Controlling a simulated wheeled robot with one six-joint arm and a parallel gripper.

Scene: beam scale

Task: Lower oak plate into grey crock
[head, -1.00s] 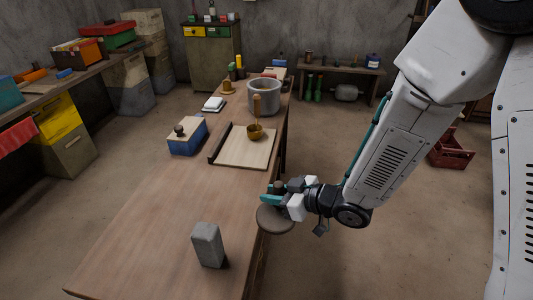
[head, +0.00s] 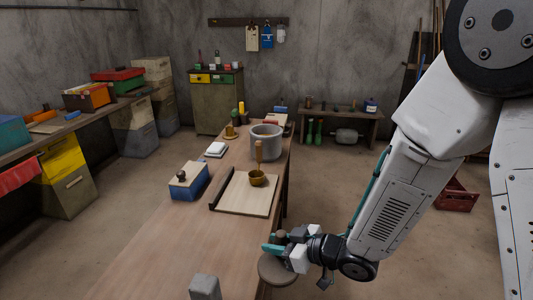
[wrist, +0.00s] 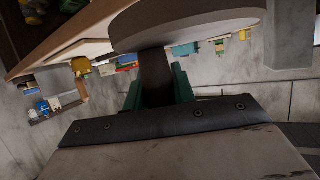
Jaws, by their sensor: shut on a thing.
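The oak plate (head: 275,270) is a round, dull brown disc with an upright stem. My gripper (head: 282,245) is shut on the stem, holding the plate by the right edge of the bench at the lower middle. The wrist view shows the plate's disc (wrist: 195,22) and its dark stem (wrist: 155,80) between the green fingers of my gripper (wrist: 158,88). The grey crock (head: 266,145) stands farther along the bench, open at the top and well apart from the plate. Its inside is mostly hidden.
A grey block (head: 205,287) is at the near end. The bench middle left is clear.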

